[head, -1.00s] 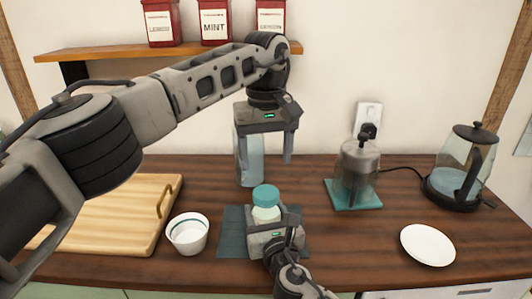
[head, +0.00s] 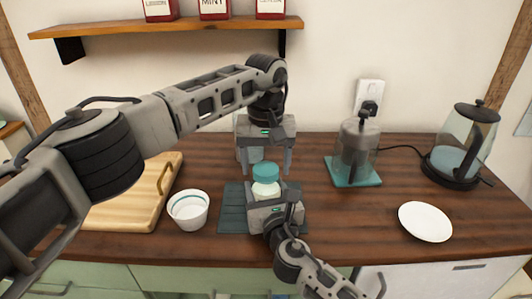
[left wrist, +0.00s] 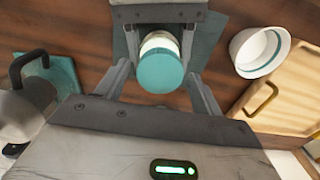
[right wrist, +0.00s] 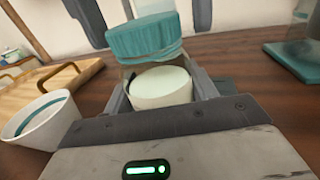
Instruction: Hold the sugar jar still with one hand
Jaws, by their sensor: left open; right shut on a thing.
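The sugar jar (head: 266,190), clear with pale contents and a teal lid (head: 266,172), stands upright on a dark mat (head: 233,210). My right gripper (head: 270,205) is shut on the jar's body from the front. The right wrist view shows its fingers on both sides of the jar (right wrist: 160,88). My left gripper (head: 266,168) is open and points down over the jar, fingers spread to either side of the lid. The left wrist view shows the lid (left wrist: 160,70) between the open fingers. I cannot tell whether they touch it.
A white bowl (head: 188,211) and a wooden board (head: 130,200) are to the left. A grinder-like appliance (head: 357,150) on a teal base, a glass kettle (head: 465,150) and a white plate (head: 425,221) are to the right. A wall shelf (head: 180,27) holds red tins.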

